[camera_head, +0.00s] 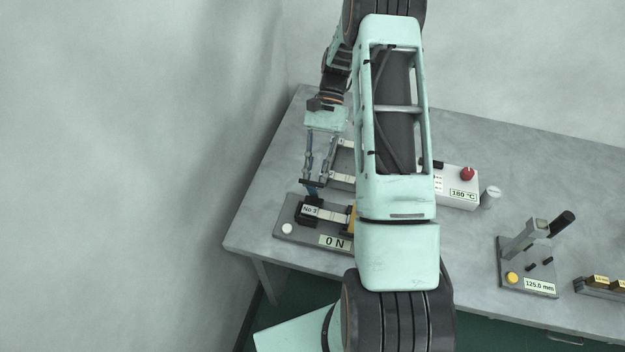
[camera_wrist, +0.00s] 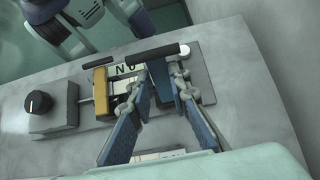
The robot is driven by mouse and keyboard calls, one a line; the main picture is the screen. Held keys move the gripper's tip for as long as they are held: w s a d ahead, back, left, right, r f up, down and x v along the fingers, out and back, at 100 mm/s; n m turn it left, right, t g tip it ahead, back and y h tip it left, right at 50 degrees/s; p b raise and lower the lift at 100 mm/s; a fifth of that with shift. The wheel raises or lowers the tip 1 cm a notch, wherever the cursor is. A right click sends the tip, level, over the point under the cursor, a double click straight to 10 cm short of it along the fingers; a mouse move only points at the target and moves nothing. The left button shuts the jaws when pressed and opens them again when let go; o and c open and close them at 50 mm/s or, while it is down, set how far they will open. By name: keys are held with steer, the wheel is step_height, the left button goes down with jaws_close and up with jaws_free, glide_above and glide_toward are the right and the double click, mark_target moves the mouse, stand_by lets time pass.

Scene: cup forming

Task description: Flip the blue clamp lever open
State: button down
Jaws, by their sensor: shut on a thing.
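The blue clamp lever (camera_head: 312,190) stands at the left end of the force device's grey base plate (camera_head: 290,232), beside a black block labelled "No.3" (camera_head: 310,210). In the wrist view the blue lever (camera_wrist: 161,82) shows between the fingertips. My gripper (camera_head: 316,182) comes down from above and is shut on the lever. It also shows in the wrist view (camera_wrist: 160,88), where the fingers partly cover the lever. A black bar (camera_wrist: 148,54) lies across just beyond the fingertips. My arm hides the right part of the device in the head view.
The plate bears a white button (camera_head: 287,229), a "0 N" display (camera_head: 334,242) and a yellow block (camera_wrist: 101,90). A black knob (camera_wrist: 38,102) is at the left. A "180 °C" box (camera_head: 463,195) and a "125.0 mm" press (camera_head: 528,270) stand further right on the grey table (camera_head: 257,222).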

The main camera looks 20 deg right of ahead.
steer(key=c, duration=2.7)
jaws_free()
steer(key=shift+w+d+f, duration=0.45)
steer(key=shift+w+d, duration=0.2)
steer(key=shift+w, duration=0.1)
steer(key=o, duration=0.9)
steer(key=shift+a, duration=0.15)
steer(key=shift+s, duration=0.1)
steer(key=shift+r, duration=0.1)
steer(key=v, duration=1.2)
